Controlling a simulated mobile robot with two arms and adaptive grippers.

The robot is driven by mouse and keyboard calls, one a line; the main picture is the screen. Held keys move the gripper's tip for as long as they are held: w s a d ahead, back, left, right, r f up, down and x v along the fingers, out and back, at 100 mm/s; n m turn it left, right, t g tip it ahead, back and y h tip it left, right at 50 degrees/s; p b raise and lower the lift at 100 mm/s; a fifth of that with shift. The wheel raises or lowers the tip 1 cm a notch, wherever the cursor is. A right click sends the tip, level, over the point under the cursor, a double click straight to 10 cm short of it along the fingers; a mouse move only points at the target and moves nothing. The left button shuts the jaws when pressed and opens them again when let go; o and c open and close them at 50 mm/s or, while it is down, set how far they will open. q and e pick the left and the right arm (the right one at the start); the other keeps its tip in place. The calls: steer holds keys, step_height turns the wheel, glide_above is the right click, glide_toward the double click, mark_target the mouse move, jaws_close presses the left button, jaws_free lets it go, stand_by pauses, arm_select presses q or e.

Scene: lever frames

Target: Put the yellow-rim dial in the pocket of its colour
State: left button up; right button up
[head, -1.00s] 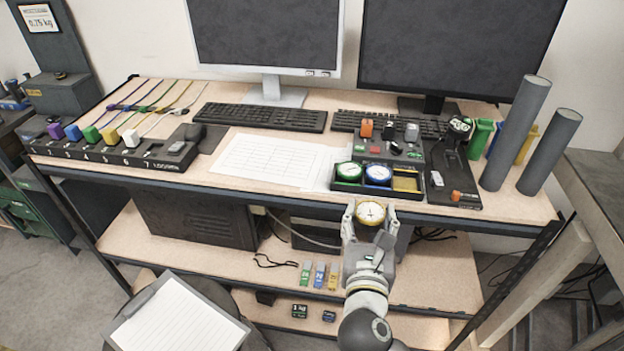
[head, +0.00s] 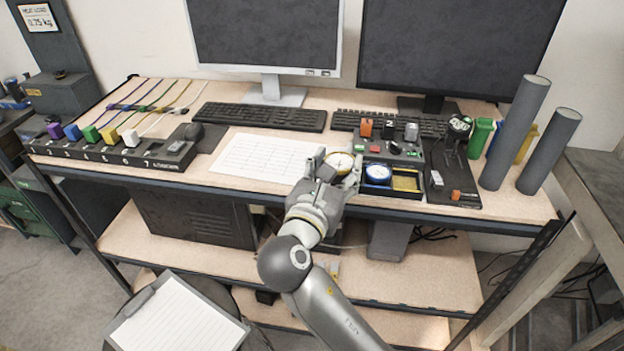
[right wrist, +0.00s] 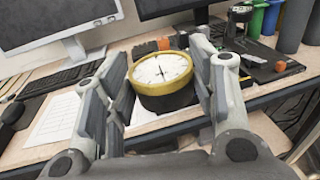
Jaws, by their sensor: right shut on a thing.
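The yellow-rim dial (right wrist: 162,75) has a white face and a dark body. My right gripper (head: 336,164) is shut on it and holds it face up, over the left end of the dial tray. The dial also shows in the head view (head: 341,161). The tray's yellow pocket (head: 406,183) at the right is empty. The blue-rim dial (head: 377,174) sits in the middle pocket. The green-rim dial's place at the left is hidden behind my right gripper and the held dial. My left gripper is not in view.
Behind the tray is a panel with coloured switches (head: 366,128). A black stand plate (head: 454,185) lies to the right, then grey upright cylinders (head: 515,132). A paper sheet (head: 262,158) and keyboard (head: 260,117) lie to the left. Two monitors stand behind.

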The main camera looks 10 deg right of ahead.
steer(key=w+f, duration=0.3)
steer(key=w, duration=0.1)
steer(key=w+a+f, duration=0.1)
steer(key=w+f, duration=0.1)
steer(key=w, duration=0.2)
steer(key=w+a+f, duration=0.1)
steer(key=w+f, duration=0.2)
steer(key=w, duration=0.1)
steer(key=shift+w+f, duration=0.3)
steer(key=shift+w, duration=0.1)
steer(key=shift+w+f, duration=0.15)
steer(key=shift+f, duration=0.05)
steer(key=f, duration=0.3)
steer(key=shift+w, duration=0.4)
steer(key=shift+f, duration=0.25)
steer(key=shift+s, duration=0.1)
steer(key=shift+f, duration=0.15)
steer(key=o, duration=1.1)
